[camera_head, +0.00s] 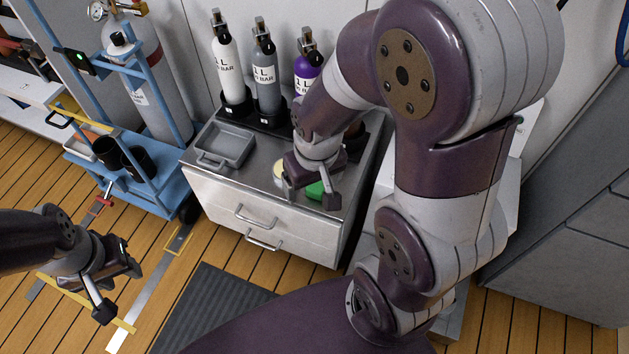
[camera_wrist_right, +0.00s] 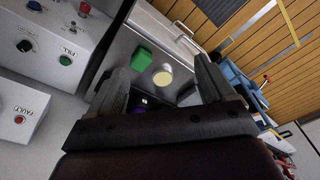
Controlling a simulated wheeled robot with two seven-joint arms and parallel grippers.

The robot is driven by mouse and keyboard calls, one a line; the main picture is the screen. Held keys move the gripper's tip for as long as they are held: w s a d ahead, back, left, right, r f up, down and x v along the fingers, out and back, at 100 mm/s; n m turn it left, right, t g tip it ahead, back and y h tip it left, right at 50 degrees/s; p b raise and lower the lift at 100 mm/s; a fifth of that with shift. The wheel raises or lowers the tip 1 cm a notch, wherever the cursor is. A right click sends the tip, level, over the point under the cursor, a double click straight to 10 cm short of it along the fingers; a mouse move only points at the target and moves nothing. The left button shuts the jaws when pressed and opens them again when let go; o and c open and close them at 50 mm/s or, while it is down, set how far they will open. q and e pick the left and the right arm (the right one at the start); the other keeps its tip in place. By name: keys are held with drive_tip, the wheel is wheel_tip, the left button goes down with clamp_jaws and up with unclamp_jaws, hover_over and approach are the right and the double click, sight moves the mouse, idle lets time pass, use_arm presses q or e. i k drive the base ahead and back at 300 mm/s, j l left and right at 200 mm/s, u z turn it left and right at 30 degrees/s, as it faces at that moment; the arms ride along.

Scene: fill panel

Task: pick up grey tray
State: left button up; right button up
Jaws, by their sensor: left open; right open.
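The grey tray (camera_head: 225,145) is a shallow, empty, rectangular tray with a handle at its front. It lies on the left part of the metal cabinet top in the head view. My right gripper (camera_head: 310,194) is open and points down over the right part of that top, to the right of the tray and apart from it. In the right wrist view its two fingers (camera_wrist_right: 162,74) are spread with nothing between them; I cannot clearly make out the tray there. My left gripper (camera_head: 119,288) is open and empty, low at the left, over the floor and well away from the cabinet.
A green block (camera_head: 315,190) and a pale round disc (camera_head: 280,172) lie below my right gripper. Several bottles, one white (camera_head: 226,65), stand in a dark rack behind the tray. A blue cart (camera_head: 150,185) with a gas cylinder stands left. My right arm hides the cabinet's right side.

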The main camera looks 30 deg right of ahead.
sight(223, 143)
drive_tip(key=z, duration=0.5)
drive_tip(key=i+j+z, duration=0.2)
drive_tip(key=z, duration=0.2)
drive_tip(key=i+j+z, duration=0.1)
drive_tip(key=j+z, duration=0.3)
drive_tip(key=i+j+z, duration=0.1)
drive_tip(key=j+z, duration=0.7)
drive_tip(key=j, duration=0.1)
